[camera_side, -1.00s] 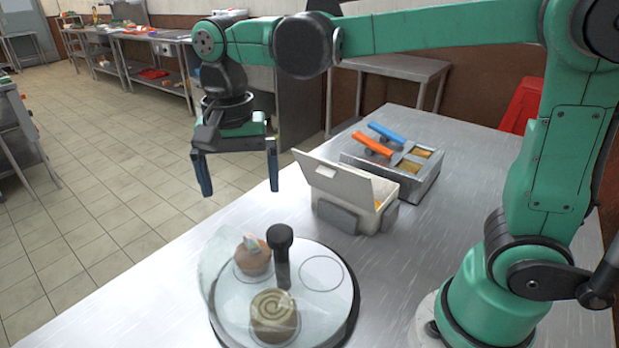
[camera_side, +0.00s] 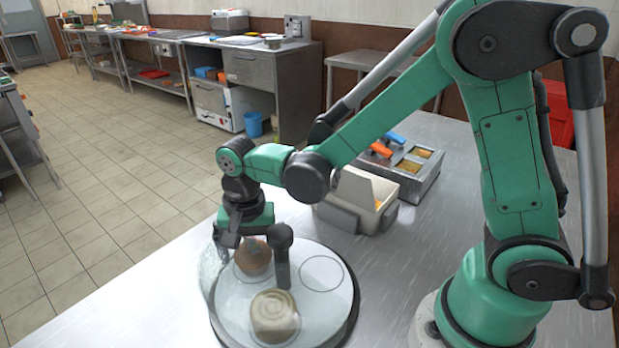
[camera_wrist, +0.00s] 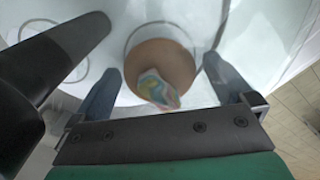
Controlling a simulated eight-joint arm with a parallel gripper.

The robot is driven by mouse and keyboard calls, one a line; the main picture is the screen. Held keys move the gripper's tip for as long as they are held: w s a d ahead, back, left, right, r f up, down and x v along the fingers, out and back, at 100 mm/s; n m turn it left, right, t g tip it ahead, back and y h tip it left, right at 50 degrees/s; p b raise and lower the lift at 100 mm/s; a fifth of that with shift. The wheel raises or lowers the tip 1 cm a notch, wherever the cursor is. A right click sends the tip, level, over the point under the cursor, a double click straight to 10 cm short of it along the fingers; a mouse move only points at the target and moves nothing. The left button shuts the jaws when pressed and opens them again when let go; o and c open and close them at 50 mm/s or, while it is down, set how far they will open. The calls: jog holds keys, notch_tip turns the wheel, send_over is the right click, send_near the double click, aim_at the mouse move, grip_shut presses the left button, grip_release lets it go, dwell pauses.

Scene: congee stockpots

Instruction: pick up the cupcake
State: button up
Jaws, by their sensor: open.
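The cupcake (camera_side: 253,262), a brown round body with a multicoloured topping, stands on a round white tray (camera_side: 318,312). In the wrist view the cupcake (camera_wrist: 160,58) lies between the two blue-grey fingers of my gripper (camera_wrist: 163,68), with a visible gap on each side. My gripper (camera_side: 245,240) is low over the cupcake in the side view, pointing down and open. Its far finger is hard to make out there, and the gripper partly covers the cupcake's top.
A dark knobbed post (camera_side: 283,262) rises from the tray close to the cupcake. A clear curved cover (camera_side: 211,278) stands at the tray's left. A pale swirled cake (camera_side: 275,322) sits in front.

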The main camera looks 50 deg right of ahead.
jog(key=shift+c, duration=0.2)
jog(key=c, duration=1.1)
